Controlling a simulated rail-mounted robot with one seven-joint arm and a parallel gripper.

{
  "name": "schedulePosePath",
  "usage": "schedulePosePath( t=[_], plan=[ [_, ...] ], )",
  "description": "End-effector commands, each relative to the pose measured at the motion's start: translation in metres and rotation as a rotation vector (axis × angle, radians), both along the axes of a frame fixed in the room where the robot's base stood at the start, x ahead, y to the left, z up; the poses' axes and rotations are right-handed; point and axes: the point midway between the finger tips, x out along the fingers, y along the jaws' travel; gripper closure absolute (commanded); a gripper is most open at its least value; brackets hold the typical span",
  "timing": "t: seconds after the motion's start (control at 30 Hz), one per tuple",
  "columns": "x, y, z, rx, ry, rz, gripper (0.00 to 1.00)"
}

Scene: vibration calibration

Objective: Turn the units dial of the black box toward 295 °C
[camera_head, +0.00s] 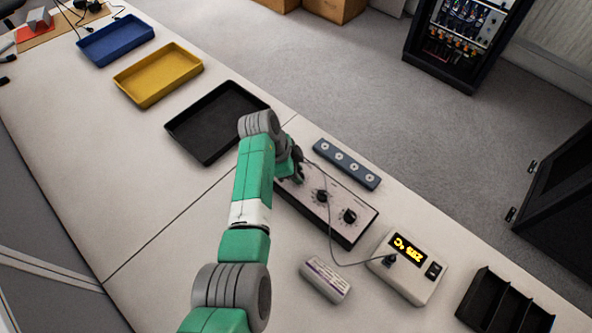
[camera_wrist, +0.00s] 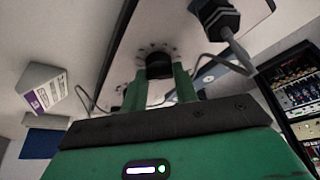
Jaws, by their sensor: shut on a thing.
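The black box (camera_head: 338,218) has a pale face and lies on the bench, right of the middle in the head view. My gripper (camera_head: 292,172) is at the box's left end and hides that part. In the wrist view a black dial (camera_wrist: 158,64) with marks around it sits between the two green fingers of my gripper (camera_wrist: 160,84), which is shut on it. The dial labels are too small to read. The white meter (camera_head: 408,284) has a lit yellow temperature display (camera_head: 408,249), tilted in view.
A grey cable (camera_head: 331,240) runs over the box to the meter. In the wrist view a black plug (camera_wrist: 216,18) is close to the dial. A slate strip (camera_head: 346,164) lies behind the box, a white block (camera_head: 325,279) in front. A black tray (camera_head: 215,121) lies left.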

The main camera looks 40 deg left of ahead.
Motion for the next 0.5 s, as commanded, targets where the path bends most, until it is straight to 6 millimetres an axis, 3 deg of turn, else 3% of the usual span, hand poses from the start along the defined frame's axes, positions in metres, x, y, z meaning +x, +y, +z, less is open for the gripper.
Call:
schedulePosePath(
  t=[0.17,0.2,0.3,0.5],
  plan=[
    [-0.0001,-0.0003,-0.0006,0.000,0.000,0.000,0.94],
    [-0.0001,-0.0003,-0.0006,0.000,0.000,0.001,0.67],
    [-0.0001,-0.0003,-0.0005,0.000,0.000,0.001,0.49],
    [0.0000,-0.0002,-0.0003,0.000,0.000,0.001,0.49]
  ],
)
